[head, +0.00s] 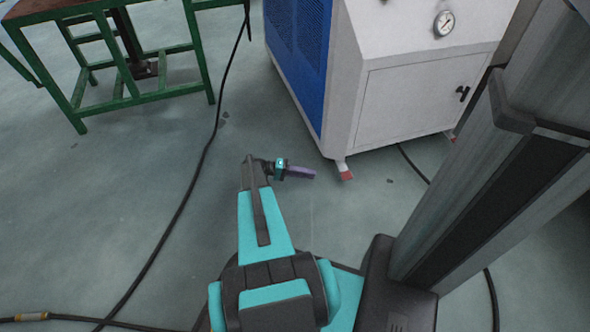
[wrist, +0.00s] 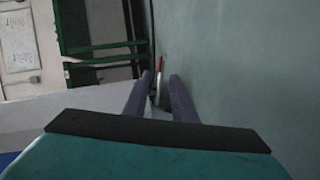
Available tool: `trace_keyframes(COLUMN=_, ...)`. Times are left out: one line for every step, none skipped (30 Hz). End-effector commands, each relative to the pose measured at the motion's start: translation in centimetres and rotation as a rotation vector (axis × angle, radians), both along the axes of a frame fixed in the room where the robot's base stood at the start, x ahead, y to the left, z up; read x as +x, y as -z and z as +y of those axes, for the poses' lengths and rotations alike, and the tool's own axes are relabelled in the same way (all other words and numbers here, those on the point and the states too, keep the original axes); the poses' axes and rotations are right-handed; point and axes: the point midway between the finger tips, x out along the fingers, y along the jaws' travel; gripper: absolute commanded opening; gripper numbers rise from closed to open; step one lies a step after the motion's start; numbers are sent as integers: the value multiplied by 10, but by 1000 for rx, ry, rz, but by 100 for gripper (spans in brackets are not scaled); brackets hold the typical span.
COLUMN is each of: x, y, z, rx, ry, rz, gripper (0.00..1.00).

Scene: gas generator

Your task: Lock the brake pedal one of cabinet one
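A white cabinet (head: 410,100) with a blue side stands at the upper right in the head view. A red-tipped pedal (head: 346,174) sticks out low at its near front corner, just above the floor. My gripper (head: 314,175) is low beside this corner, with its purple fingers pointing right toward the pedal and a small gap short of it. In the wrist view my gripper (wrist: 159,75) has its two fingers apart, and the narrow red pedal (wrist: 160,64) shows between and beyond their tips. I see no contact. The pedal's exact tilt is hard to tell.
A green-framed table (head: 130,90) stands at the upper left. A black cable (head: 190,190) runs across the floor on the left. The floor around my gripper is otherwise clear.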

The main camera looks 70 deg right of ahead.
Motion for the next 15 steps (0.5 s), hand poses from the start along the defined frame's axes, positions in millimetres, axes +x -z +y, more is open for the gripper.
trace_keyframes(x=7, y=-15, z=11, rx=21, ry=-14, rz=-10, gripper=24)
trace_keyframes(x=11, y=-18, z=16, rx=36, ry=-22, rz=-17, gripper=24)
trace_keyframes(x=17, y=-23, z=24, rx=56, ry=-32, rz=-26, gripper=24)
trace_keyframes(x=21, y=-26, z=30, rx=71, ry=-39, rz=-33, gripper=24)
trace_keyframes(x=25, y=-29, z=36, rx=87, ry=-46, rz=-40, gripper=24)
trace_keyframes(x=31, y=-33, z=44, rx=109, ry=-56, rz=-48, gripper=24)
trace_keyframes(x=35, y=-36, z=50, rx=124, ry=-63, rz=-56, gripper=24)
trace_keyframes(x=39, y=-39, z=55, rx=139, ry=-72, rz=-62, gripper=24)
trace_keyframes(x=44, y=-44, z=63, rx=161, ry=-82, rz=-72, gripper=24)
trace_keyframes(x=48, y=-47, z=69, rx=176, ry=-89, rz=-77, gripper=24)
trace_keyframes(x=52, y=-50, z=76, rx=191, ry=-97, rz=-84, gripper=24)
trace_keyframes(x=57, y=-54, z=84, rx=212, ry=-107, rz=-91, gripper=24)
trace_keyframes(x=60, y=-58, z=90, rx=227, ry=-115, rz=-98, gripper=24)
trace_keyframes(x=64, y=-61, z=96, rx=243, ry=-123, rz=-104, gripper=24)
trace_keyframes(x=68, y=-65, z=104, rx=264, ry=-134, rz=-112, gripper=24)
